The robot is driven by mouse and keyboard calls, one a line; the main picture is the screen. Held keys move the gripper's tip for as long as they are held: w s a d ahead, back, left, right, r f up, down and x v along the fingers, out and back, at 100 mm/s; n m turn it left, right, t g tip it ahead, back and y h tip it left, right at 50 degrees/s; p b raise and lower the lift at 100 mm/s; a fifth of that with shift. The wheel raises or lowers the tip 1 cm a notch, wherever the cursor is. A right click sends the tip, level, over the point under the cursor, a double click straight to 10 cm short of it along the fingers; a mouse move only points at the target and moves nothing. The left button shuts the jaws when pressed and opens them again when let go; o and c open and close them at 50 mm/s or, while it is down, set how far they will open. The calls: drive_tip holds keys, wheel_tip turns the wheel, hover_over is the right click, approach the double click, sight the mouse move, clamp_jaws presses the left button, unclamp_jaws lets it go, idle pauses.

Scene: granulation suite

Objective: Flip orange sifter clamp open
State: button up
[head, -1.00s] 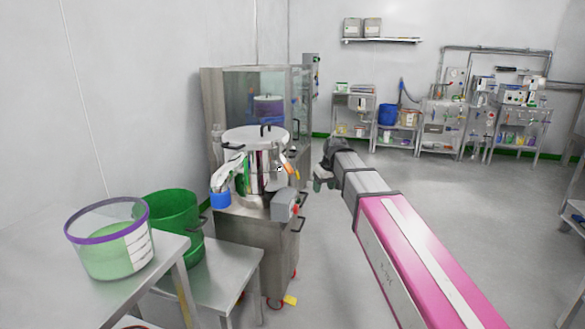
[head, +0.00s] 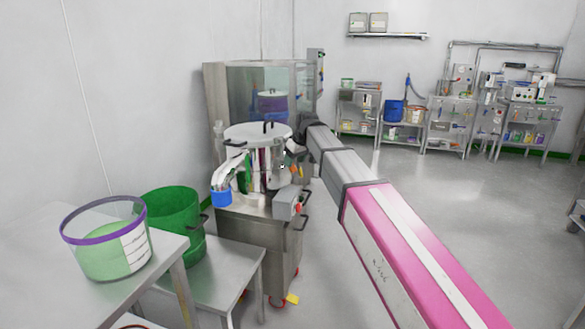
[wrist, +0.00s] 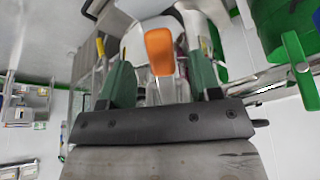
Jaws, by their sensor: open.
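The orange sifter clamp (wrist: 160,50) shows in the wrist view as an upright orange lever, between and slightly beyond my fingertips. My gripper (wrist: 160,78) is open, with one green finger on each side of the clamp and a gap on both sides. In the head view the sifter (head: 258,135) is a shiny steel drum with a flat lid and a white spout at its left, standing on a steel cabinet. My gripper is at the sifter's right side there, and the clamp is mostly hidden by it.
A grey control box (head: 286,204) sits on the cabinet below my arm. A green bin (head: 173,220) and a clear tub with a purple rim (head: 105,240) stand on steel tables at left. A glass-walled enclosure (head: 240,85) is behind the sifter.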

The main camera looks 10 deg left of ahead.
drive_tip(key=shift+x, duration=1.95)
clamp_jaws()
drive_tip(key=shift+d+r+g+h, duration=0.1)
drive_tip(key=shift+r+g+h, duration=0.5)
drive_tip(key=shift+h, duration=0.2)
drive_tip(key=shift+s+d+r+g+h, duration=0.1)
drive_tip(key=shift+r+g+h, duration=0.2)
drive_tip(key=shift+h, duration=0.1)
drive_tip(key=shift+s+d+r+g+h, duration=0.1)
drive_tip(key=shift+d+r+g+h, duration=0.05)
drive_tip(key=shift+r+g+h, duration=0.2)
